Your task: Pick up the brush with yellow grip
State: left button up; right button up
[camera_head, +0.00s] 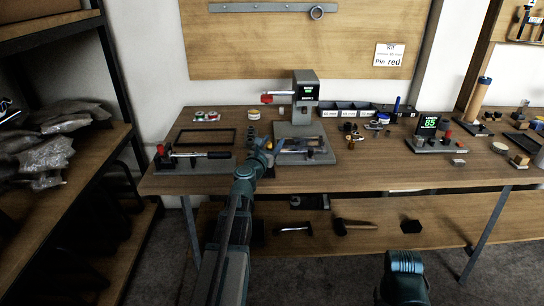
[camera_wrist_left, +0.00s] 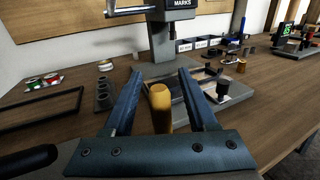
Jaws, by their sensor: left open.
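The brush's yellow grip (camera_wrist_left: 160,108) stands upright between the two fingers of my left gripper (camera_wrist_left: 160,76) in the left wrist view. The fingers are spread, with a gap on each side of the grip. The lower end of the brush is hidden by the gripper body. In the head view my left gripper (camera_head: 267,150) is over the front of the table, just left of the grey press stand, and only a small yellow bit (camera_head: 277,146) shows beside it. Part of my right arm shows at the bottom right; its gripper is out of view.
The grey press (camera_head: 305,95) stands just behind my left gripper. Small bins (camera_head: 345,109) and a display stand (camera_head: 428,125) are to the right. The table's front edge is close.

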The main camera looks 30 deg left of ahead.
pick_arm(q)
grip_shut()
jog(key=shift+r, duration=0.15)
dwell(0.4)
notch_tip(320, 180, up, 10)
jog(key=p, duration=1)
